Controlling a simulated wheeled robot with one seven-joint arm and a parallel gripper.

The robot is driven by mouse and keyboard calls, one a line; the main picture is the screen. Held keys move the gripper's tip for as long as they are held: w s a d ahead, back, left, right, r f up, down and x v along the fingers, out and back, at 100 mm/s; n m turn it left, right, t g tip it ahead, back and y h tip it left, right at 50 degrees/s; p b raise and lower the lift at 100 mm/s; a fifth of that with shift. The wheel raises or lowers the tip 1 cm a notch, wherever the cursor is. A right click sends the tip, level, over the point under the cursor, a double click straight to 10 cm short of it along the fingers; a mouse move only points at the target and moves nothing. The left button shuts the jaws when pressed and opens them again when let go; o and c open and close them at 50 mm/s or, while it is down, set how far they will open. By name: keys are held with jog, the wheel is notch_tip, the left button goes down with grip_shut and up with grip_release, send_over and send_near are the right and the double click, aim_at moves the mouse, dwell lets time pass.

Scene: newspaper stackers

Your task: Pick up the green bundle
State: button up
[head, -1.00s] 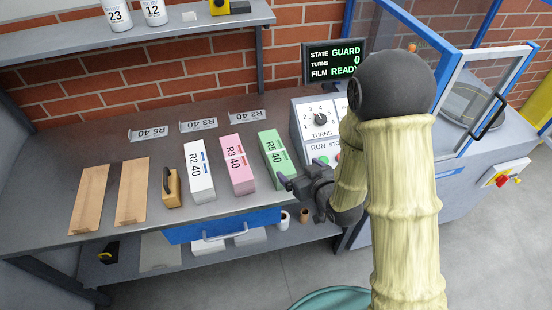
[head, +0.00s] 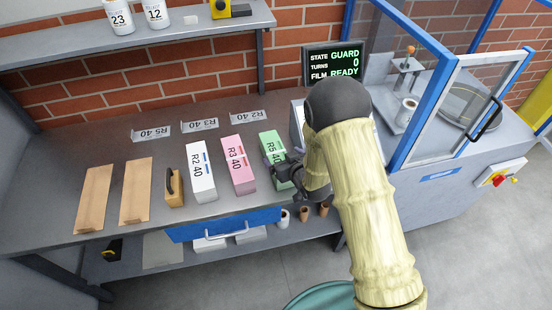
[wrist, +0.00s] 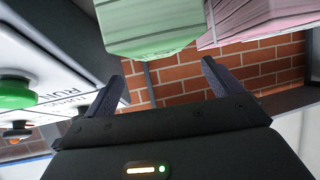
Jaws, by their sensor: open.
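The green bundle (head: 273,145), marked R5 40, stands on the grey workbench at the right end of a row, beside the pink bundle (head: 238,166). My gripper (head: 277,174) is at the green bundle's near end and hides part of it in the head view. In the wrist view the green bundle (wrist: 150,25) shows at the top, beyond the open fingers of my gripper (wrist: 165,78). Nothing is between the fingers. I cannot tell from the views whether a finger touches the bundle.
A white bundle (head: 201,174) and a wooden-handled tool (head: 174,188) stand to the left. The control box with a green button (wrist: 14,92) is close beside my gripper. A screen (head: 335,63) stands behind, and a blue-framed guard (head: 440,110) is to the right.

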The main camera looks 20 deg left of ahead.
aim_at(277, 154)
jog(key=shift+w+a+f, duration=0.1)
jog(key=shift+f+p+x, duration=0.2)
jog(key=shift+p+x, duration=0.25)
jog(key=shift+x, duration=0.75)
jog(key=shift+f+p+x, duration=0.2)
jog(key=shift+p+x, duration=0.25)
jog(key=shift+x, duration=0.8)
jog(key=c, duration=1.9)
jog(key=shift+r, duration=0.15)
